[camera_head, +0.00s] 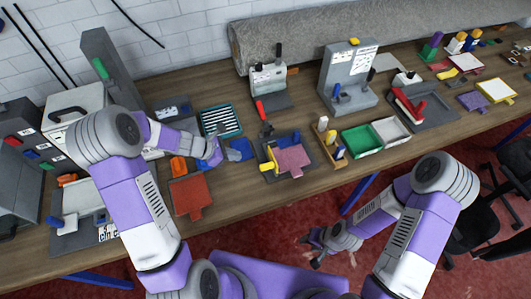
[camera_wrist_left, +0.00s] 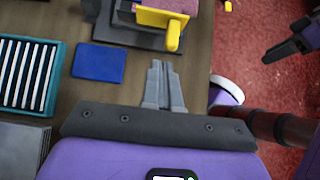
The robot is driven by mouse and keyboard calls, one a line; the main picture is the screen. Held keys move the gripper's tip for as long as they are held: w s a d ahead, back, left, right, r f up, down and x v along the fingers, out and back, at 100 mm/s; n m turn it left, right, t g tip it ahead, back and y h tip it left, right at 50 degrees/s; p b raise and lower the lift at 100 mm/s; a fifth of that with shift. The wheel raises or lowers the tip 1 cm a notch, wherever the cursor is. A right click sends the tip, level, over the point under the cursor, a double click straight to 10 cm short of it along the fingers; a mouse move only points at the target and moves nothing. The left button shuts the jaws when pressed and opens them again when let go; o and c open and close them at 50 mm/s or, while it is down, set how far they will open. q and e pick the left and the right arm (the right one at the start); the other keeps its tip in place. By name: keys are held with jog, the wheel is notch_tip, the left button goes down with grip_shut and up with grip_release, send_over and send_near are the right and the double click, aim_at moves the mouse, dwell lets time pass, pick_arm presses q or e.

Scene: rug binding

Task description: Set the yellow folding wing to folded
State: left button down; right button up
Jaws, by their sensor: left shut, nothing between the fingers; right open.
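The yellow folding wing (camera_head: 271,160) is on a grey fixture (camera_head: 266,175) beside a pink pad (camera_head: 292,160). In the left wrist view, the yellow wing (camera_wrist_left: 160,18) shows at the top, with a rounded yellow handle (camera_wrist_left: 173,36) toward me. My left gripper (camera_head: 232,155) is shut and empty, left of the fixture and close to a blue square pad (camera_head: 241,149). In the left wrist view, the left fingertips (camera_wrist_left: 159,66) point toward the wing with a gap between. My right gripper (camera_head: 313,243) is open and empty, off the table's front edge.
A striped teal tray (camera_head: 220,121) and a red pad (camera_head: 189,195) lie near the left gripper. A wooden rack (camera_head: 328,147) and a green bin (camera_head: 361,141) stand right of the fixture. A rolled grey rug (camera_head: 310,42) lies along the back.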

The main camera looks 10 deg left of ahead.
pick_arm(q)
send_near(272, 158)
notch_tip(272, 158, down, 4)
jog(key=shift+w+d, duration=0.5)
jog(key=shift+d, duration=0.4)
jog(key=shift+w+d, duration=0.5)
jog(key=shift+d, duration=0.4)
